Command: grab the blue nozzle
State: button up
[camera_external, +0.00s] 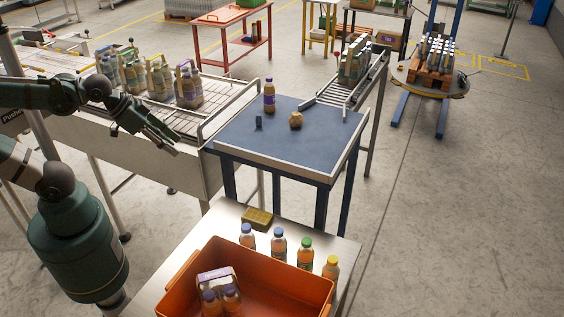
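A small dark blue upright piece (259,122) stands on the blue-topped table, left of the middle. It may be the blue nozzle, but it is too small to tell its shape. My gripper (174,146) is to the left of that table, above the conveyor's near edge and well apart from the piece. Its fingers are spread, with nothing between them.
An orange crate (290,283) and several bottles are in front.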

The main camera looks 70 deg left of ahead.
jog(key=shift+r, duration=0.1)
jog(key=w+a+r+n+g, duration=0.25)
jog(key=w+a+n, duration=0.25)
jog(key=w, duration=0.5)
jog(key=w+a+r+n+g, duration=0.1)
jog(key=w+a+r+n, duration=0.3)
jog(key=w, duration=0.6)
jog(key=w+a+f+n+g, duration=0.1)
jog(key=w+a+f+n, duration=0.2)
jog(key=w+a, duration=0.2)
jog(key=w+a+f+n+g, duration=0.1)
jog(key=w+a+f+n, duration=0.1)
jog(key=w+a, duration=0.3)
jog(key=w+a+f+n+g, duration=0.1)
jog(key=w+a+f+n, duration=0.2)
jog(key=w+a+f, duration=0.2)
jog(key=shift+w+a+n+g, duration=0.15)
jog(key=shift+w+a, duration=0.05)
jog(key=shift+w, duration=0.45)
jog(key=shift+w+a+n+g, duration=0.1)
jog(key=shift+w+a+n, duration=0.1)
jog(key=shift+w, duration=0.4)
jog(key=shift+w+a+f, duration=0.2)
jog(key=shift+a+f, duration=0.05)
jog(key=shift+a, duration=0.05)
jog(key=shift+f, duration=0.1)
